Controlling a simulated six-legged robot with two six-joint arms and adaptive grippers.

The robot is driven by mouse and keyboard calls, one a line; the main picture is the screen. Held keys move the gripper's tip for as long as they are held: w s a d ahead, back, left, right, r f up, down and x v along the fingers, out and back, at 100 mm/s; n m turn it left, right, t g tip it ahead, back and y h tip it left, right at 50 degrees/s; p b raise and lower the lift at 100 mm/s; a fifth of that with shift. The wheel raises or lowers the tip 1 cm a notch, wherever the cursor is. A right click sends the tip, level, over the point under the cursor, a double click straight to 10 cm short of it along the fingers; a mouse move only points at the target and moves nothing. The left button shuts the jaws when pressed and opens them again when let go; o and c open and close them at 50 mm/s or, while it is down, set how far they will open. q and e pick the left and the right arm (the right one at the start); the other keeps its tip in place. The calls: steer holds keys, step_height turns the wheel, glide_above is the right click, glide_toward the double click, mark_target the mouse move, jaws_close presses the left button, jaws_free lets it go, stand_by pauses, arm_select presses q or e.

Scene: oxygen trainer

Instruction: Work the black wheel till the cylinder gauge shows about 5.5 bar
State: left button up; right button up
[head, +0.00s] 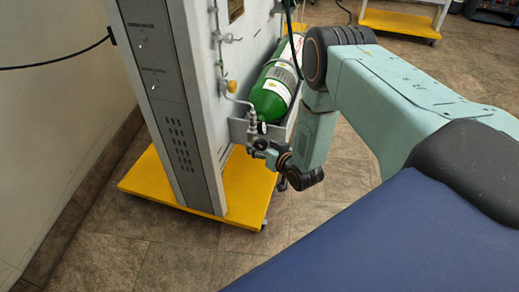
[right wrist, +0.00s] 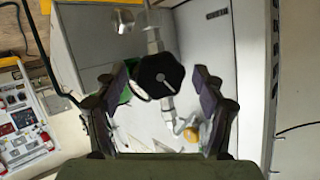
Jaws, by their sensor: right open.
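The black wheel (right wrist: 160,76) shows in the right wrist view as a dark faceted knob with a pale line on its face. My right gripper (right wrist: 163,82) is open, with one finger on each side of the wheel. A gap shows between the wheel and the right finger; I cannot tell whether the left finger touches it. In the head view my right gripper (head: 268,150) is at the valve below the green cylinder (head: 270,95), and the wheel cannot be made out. A small round gauge (head: 262,127) shows there, too small to read. My left gripper is not in view.
The grey trainer cabinet (head: 180,90) stands on a yellow wheeled base (head: 150,182). Thin metal piping with a yellow-orange fitting (head: 232,86) runs down its side, close to my gripper. Another yellow-based cart (head: 400,24) stands at the back. Tiled floor around the base is clear.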

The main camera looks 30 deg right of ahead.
steer(key=shift+x, duration=0.85)
steer(key=shift+a, duration=0.1)
steer(key=shift+s, duration=0.1)
steer(key=shift+c, duration=0.4)
steer(key=c, duration=1.1)
